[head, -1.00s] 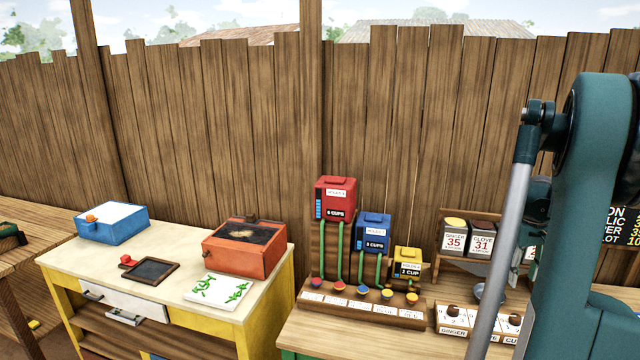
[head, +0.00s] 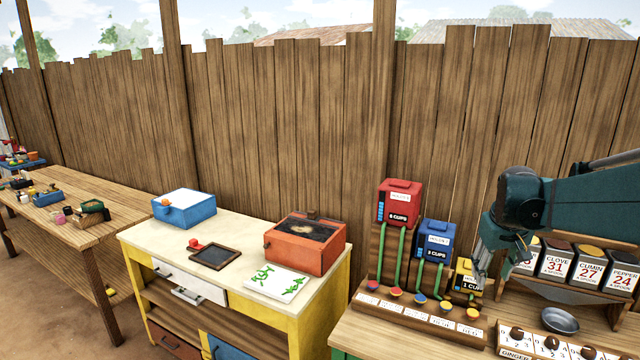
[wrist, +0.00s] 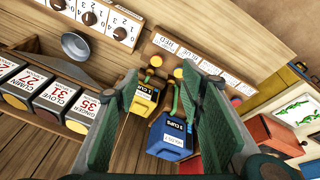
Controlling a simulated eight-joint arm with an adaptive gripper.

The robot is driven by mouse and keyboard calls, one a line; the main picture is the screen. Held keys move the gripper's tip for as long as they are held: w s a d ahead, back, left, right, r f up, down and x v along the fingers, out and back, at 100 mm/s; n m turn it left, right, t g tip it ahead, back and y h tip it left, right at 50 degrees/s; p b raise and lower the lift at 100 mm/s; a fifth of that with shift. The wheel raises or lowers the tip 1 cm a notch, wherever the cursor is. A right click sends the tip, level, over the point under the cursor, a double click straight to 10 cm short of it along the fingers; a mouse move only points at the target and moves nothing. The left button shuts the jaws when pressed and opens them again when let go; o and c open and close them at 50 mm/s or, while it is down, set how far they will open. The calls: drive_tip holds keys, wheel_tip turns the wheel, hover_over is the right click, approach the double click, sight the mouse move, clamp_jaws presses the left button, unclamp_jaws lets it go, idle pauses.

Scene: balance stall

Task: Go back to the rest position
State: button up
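My gripper (head: 490,262) hangs in the head view above the right table, in front of the small yellow dispenser (head: 466,279). In the wrist view my gripper (wrist: 170,105) shows two green fingers spread wide apart, with nothing held between them. The yellow dispenser (wrist: 144,100) and the blue dispenser (wrist: 170,135) show beyond the gap, apart from the fingers. The red dispenser (head: 399,203) stands left of the blue one (head: 435,242) in the head view.
A spice rack (head: 557,285) with priced boxes and a metal bowl (head: 560,320) stand close right of my gripper. A yellow-framed table (head: 230,265) holds a blue box (head: 184,208), an orange box (head: 305,243) and a slate (head: 214,256). A wooden fence (head: 280,130) closes the back.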

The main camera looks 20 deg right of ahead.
drive_tip(key=a+r+n+t, duration=0.1)
drive_tip(key=a, duration=1.3)
drive_tip(key=s+a+f+n+t+y, duration=0.1)
drive_tip(key=s+a, duration=0.2)
drive_tip(key=a, duration=0.7)
drive_tip(key=s+a+f+n+t, duration=0.1)
drive_tip(key=s+a, duration=0.3)
drive_tip(key=a, duration=0.7)
drive_tip(key=s+a+f+t+y, duration=0.1)
drive_tip(key=s+a+f+t, duration=0.1)
drive_tip(key=a, duration=0.8)
drive_tip(key=shift+s+a+f+n+y, duration=0.2)
drive_tip(key=shift+s+f+n+y, duration=0.15)
drive_tip(key=shift+s+f, duration=0.3)
drive_tip(key=shift+c, duration=0.5)
